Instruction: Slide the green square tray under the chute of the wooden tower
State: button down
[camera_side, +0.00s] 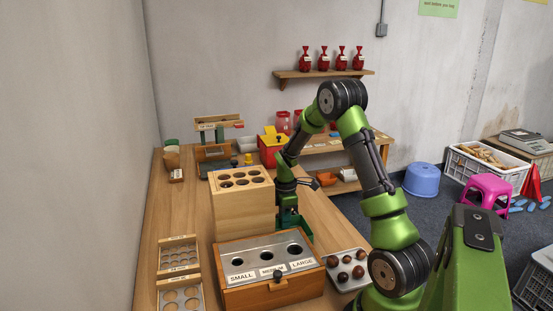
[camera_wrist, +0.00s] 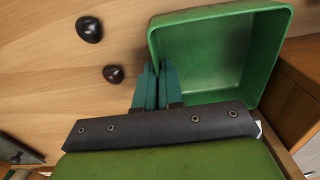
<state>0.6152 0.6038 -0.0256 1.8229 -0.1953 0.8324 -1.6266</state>
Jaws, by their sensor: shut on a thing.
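The green square tray (camera_wrist: 215,22) fills the upper right of the wrist view, with its empty inside facing the camera. My gripper (camera_wrist: 155,88) is shut on the tray's near-left wall, its teal fingers close together there. In the side view, my gripper (camera_side: 289,214) is low beside the right face of the light wooden tower (camera_side: 240,215), which has several round holes in its top. A bit of the green tray (camera_side: 306,229) shows behind my gripper, the rest hidden. The tower's chute cannot be seen.
Two dark chestnuts (camera_wrist: 90,29) (camera_wrist: 113,74) lie loose on the wooden table near the tray. A sorting box (camera_side: 270,288) marked SMALL, MEDIUM, LARGE stands in front of the tower. A pale tray of chestnuts (camera_side: 346,268) lies to its right. Wooden hole racks (camera_side: 178,255) stand at left.

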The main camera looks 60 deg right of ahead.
jog(key=shift+w+a, duration=0.1)
jog(key=shift+a, duration=0.05)
jog(key=c, duration=1.2)
grip_release()
notch_tip(320, 180, up, 17)
jog(key=shift+f, duration=0.1)
